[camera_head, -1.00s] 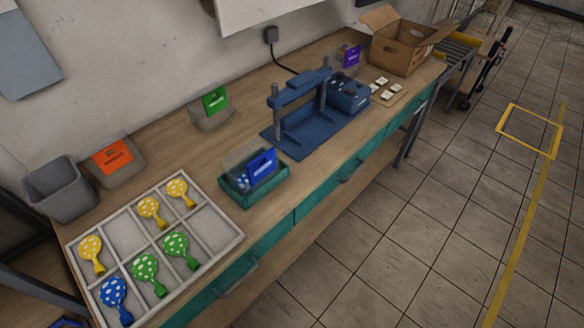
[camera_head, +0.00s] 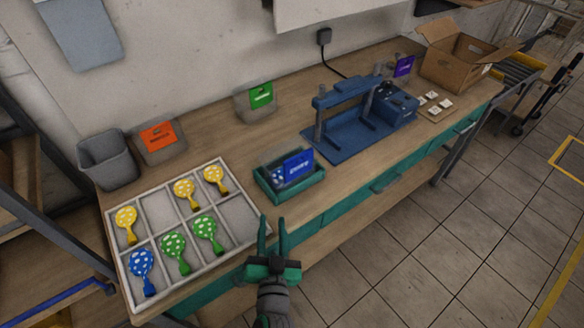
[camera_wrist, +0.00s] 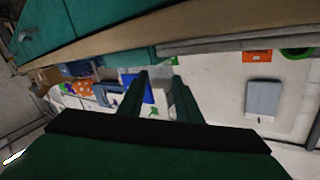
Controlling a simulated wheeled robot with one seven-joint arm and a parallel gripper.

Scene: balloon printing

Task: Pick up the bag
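A clear bag with a blue label (camera_head: 297,166) stands in a small green tray (camera_head: 290,193) near the front of the workbench. Other clear bags stand along the back: one with an orange label (camera_head: 158,137), one with a green label (camera_head: 261,96) and one with a purple label (camera_head: 403,66). My gripper (camera_head: 273,222) is at the bench's front edge, in front of and below the green tray. Its two green fingers are apart with nothing between them. In the wrist view my gripper (camera_wrist: 162,86) also shows open, with the blue label partly hidden behind the fingers.
A white divided tray (camera_head: 249,226) with yellow, green and blue dotted balloons lies left of my gripper. A grey bin (camera_head: 107,161) stands behind it. A blue press (camera_head: 349,112) and a cardboard box (camera_head: 452,62) are to the right. Bare bench top (camera_head: 222,143) lies behind the green tray.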

